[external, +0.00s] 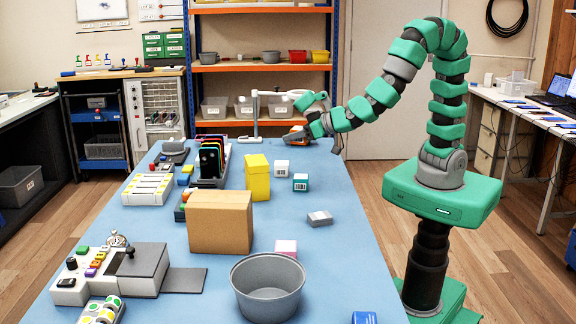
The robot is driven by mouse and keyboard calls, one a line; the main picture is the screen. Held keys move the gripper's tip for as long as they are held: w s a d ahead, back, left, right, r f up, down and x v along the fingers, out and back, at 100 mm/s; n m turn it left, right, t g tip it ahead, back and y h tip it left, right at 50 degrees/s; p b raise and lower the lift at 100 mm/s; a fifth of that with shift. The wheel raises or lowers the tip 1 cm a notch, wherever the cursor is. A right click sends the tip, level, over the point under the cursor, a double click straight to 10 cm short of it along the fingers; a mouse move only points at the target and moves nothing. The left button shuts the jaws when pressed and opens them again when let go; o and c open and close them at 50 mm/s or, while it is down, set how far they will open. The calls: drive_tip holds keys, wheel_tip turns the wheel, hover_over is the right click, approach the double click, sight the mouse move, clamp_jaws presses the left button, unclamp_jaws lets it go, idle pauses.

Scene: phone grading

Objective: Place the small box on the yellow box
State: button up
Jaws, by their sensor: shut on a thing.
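The yellow box (257,178) stands upright on the blue table, left of centre and behind a large brown carton. My gripper (295,136) is at the far end of the table, low over its surface, behind and to the right of the yellow box. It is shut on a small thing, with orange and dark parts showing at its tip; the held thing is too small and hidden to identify. A small white box (281,167) and a small teal-and-white box (300,183) stand on the table between my gripper and the brown carton, apart from the yellow box.
The brown carton (220,222) hides part of the table. A phone rack (211,160) stands left of the yellow box; a white lamp-like stand (255,115) rises behind.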

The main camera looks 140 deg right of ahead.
hover_over(251, 159)
drive_tip(key=shift+s+a+f+b, duration=0.35)
drive_tip(key=shift+s+f+b, duration=0.1)
drive_tip(key=shift+f, duration=0.2)
drive_tip(key=shift+w+d, duration=0.35)
drive_tip(key=shift+w, duration=0.15)
wheel_tip(251, 159, down, 4)
drive_tip(key=shift+r+b, duration=0.15)
drive_tip(key=shift+b, duration=0.8)
drive_tip(key=shift+r, duration=0.1)
drive_tip(key=o, duration=1)
